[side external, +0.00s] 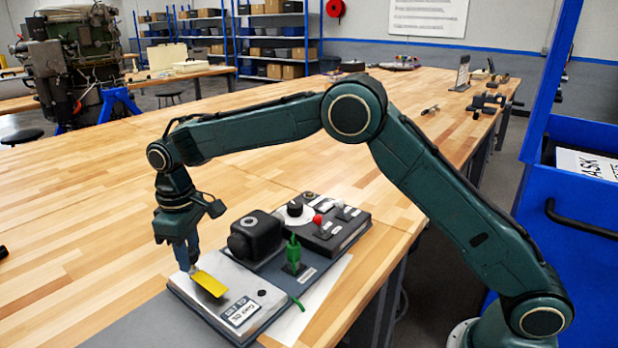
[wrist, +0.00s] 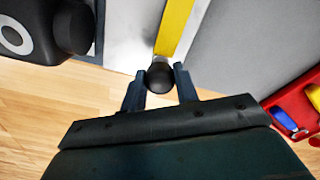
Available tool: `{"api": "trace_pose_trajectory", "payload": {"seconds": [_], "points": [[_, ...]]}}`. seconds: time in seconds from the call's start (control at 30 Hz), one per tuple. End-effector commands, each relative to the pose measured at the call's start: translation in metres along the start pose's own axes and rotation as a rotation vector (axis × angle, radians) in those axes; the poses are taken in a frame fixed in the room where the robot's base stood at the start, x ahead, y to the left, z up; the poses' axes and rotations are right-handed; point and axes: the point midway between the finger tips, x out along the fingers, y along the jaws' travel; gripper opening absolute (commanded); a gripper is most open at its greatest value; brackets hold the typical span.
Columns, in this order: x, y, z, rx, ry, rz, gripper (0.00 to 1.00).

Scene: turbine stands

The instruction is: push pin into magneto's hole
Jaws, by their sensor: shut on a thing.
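My gripper (side external: 188,262) points down over the left end of the panel in the side view. In the wrist view its two fingers (wrist: 160,79) are closed around a black ball-shaped knob, which looks like the pin's head (wrist: 160,77). A yellow strip (side external: 208,283) hangs beside the fingertips over the light metal plate; it also shows beyond the knob in the wrist view (wrist: 174,28). The pin's shaft and any hole beneath it are hidden. A black housing, likely the magneto (side external: 256,238), sits on the panel right of my gripper; a ringed black body shows at the wrist view's upper left.
The panel (side external: 192,297) also carries a green part (side external: 292,252), a red knob (side external: 317,220) and a black dial (side external: 294,209). A red tray (wrist: 284,118) with small coloured things lies at the right in the wrist view.

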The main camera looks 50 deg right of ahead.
Motion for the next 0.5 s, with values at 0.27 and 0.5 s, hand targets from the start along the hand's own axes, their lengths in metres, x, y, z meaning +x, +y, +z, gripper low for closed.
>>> {"api": "trace_pose_trajectory", "payload": {"seconds": [0.27, 0.5], "points": [[-0.002, 0.0, 0.0, 0.0, 0.001, 0.0, 0.0], [-0.011, 0.0, 0.0, 0.0, 0.001, 0.0, 0.0]]}}
